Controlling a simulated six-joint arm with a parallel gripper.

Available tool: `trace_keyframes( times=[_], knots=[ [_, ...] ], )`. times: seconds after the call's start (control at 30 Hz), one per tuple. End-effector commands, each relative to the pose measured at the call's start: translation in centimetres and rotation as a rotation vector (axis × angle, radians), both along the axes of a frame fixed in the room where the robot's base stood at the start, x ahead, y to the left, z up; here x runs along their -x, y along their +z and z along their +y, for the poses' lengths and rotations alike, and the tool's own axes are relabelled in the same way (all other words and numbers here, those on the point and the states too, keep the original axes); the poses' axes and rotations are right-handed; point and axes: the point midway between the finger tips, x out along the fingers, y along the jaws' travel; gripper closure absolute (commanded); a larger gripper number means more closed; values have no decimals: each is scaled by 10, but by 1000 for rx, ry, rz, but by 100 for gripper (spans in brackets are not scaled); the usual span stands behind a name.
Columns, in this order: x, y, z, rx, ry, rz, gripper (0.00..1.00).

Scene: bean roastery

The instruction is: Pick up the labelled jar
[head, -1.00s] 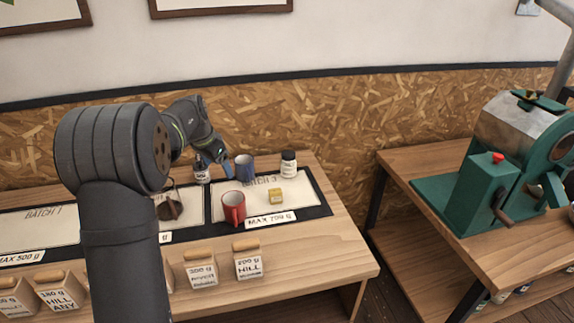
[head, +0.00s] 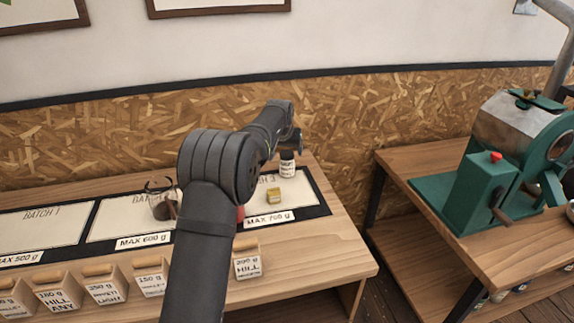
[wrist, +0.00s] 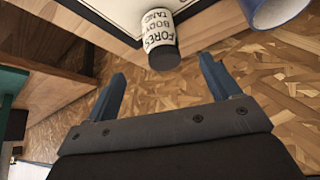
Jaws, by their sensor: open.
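The labelled jar (head: 288,170) is small, with a white label and a dark lid, and stands upright near the back of the right-hand board. In the wrist view the jar (wrist: 158,32) shows black lettering on its label, and its dark lid points towards my gripper (wrist: 162,69). My gripper is open and empty. The jar lies in line with the gap between the two blue fingers, seemingly just beyond the tips, not gripped. In the head view the gripper end (head: 297,140) is at the jar's top, and its fingers are hard to make out.
A yellow block (head: 274,195) sits in front of the jar. A red mug (head: 240,212) is mostly hidden behind my arm. A blue mug (wrist: 274,10) stands beside the jar in the wrist view. The OSB wall (head: 350,120) is close behind. A green machine (head: 490,185) stands on the right table.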

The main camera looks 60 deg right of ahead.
Motion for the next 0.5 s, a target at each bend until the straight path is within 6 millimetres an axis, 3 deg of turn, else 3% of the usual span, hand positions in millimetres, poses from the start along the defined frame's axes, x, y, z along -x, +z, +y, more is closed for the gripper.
trace_keyframes(
  times=[0.2,0.5],
  knots=[
    [-8,-36,-18,-1,0,0,19],
    [-13,-54,-29,0,0,0,19]
  ],
)
